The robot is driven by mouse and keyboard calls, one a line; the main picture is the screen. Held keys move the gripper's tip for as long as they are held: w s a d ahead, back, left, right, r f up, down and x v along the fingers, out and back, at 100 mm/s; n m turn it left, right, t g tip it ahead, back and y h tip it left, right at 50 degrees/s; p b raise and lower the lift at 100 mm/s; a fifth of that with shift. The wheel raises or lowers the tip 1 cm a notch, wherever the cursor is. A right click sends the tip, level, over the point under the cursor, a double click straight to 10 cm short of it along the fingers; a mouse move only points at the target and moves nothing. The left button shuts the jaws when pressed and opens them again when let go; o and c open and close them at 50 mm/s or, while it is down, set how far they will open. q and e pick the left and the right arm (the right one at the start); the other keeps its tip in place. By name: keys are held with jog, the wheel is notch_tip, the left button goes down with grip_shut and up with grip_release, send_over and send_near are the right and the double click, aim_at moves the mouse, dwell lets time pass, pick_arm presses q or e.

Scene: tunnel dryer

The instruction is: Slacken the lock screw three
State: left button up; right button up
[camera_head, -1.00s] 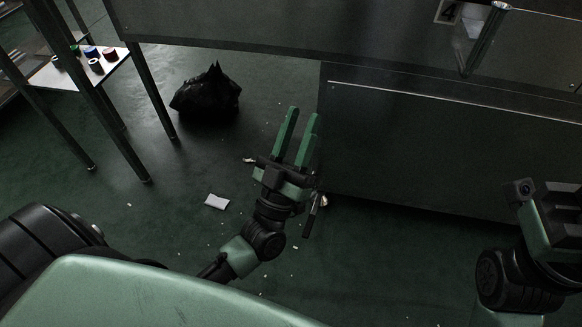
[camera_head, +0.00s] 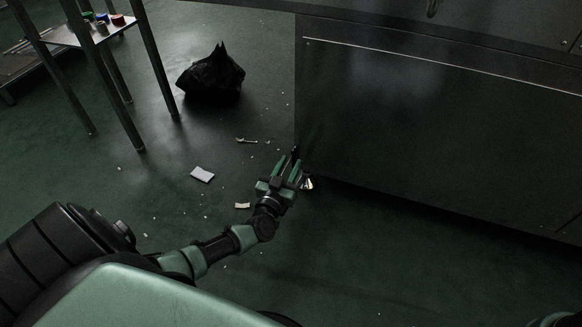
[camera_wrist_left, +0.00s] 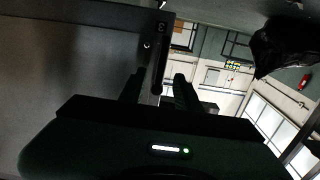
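My left gripper (camera_head: 291,165) is low at the left end of the dark metal housing in the head view. Its two fingers stand apart; they also show in the left wrist view (camera_wrist_left: 159,78). A dark upright bar (camera_wrist_left: 159,58) appears between the fingertips in the left wrist view, below a small plate marked 3 (camera_wrist_left: 162,27). It looks like the handle of lock screw three, and I cannot tell whether a finger touches it. In the head view only a small dark piece shows at the fingertips.
The housing's large panel (camera_head: 440,130) fills the right. A black bag (camera_head: 211,76) lies on the floor behind. A wrench (camera_head: 246,141), a white sheet (camera_head: 202,174) and scraps litter the floor. A table with small coloured rolls (camera_head: 101,27) stands at the back left.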

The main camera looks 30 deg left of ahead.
pick_arm(q)
jog(key=shift+x, duration=0.8)
grip_shut()
jog(key=shift+s+d, duration=0.1)
dwell(0.8)
